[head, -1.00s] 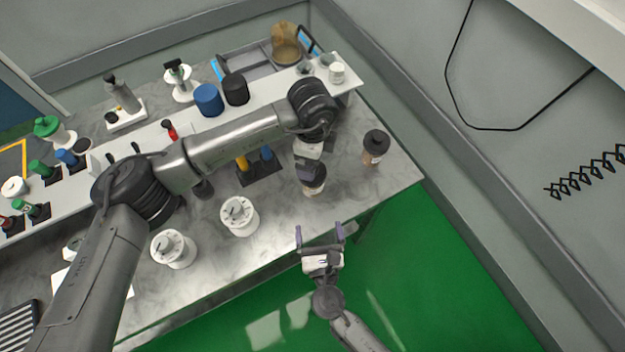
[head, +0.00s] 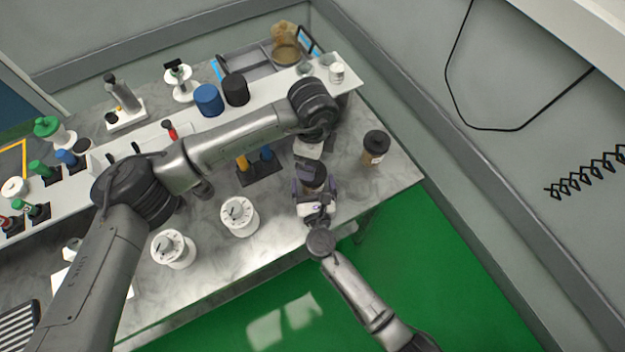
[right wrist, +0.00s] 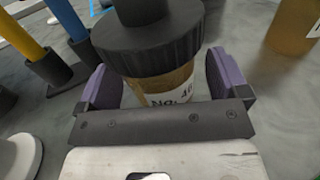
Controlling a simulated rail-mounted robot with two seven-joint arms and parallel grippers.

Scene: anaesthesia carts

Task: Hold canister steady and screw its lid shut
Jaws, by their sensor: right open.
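The canister (right wrist: 165,88) is an amber jar with a white label and a wide, ribbed black lid (right wrist: 150,45) that has a narrower knob on top. In the head view the black lid (head: 314,173) shows near the table's front edge. My right gripper (head: 313,185) is open around the canister. Its purple finger pads stand on either side, with gaps visible in the right wrist view (right wrist: 165,85). My left gripper (head: 309,148) is just behind the canister, under its wrist. Its fingers are mostly hidden, so I cannot tell their opening or any contact with the lid.
A second amber jar (head: 374,151) with a black lid stands to the right. Two white dial-topped containers, one left (head: 173,249) and one nearer (head: 239,216), stand to the left. A dark rack (head: 259,174) holds yellow and blue items. A raised shelf (head: 345,82) runs behind.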

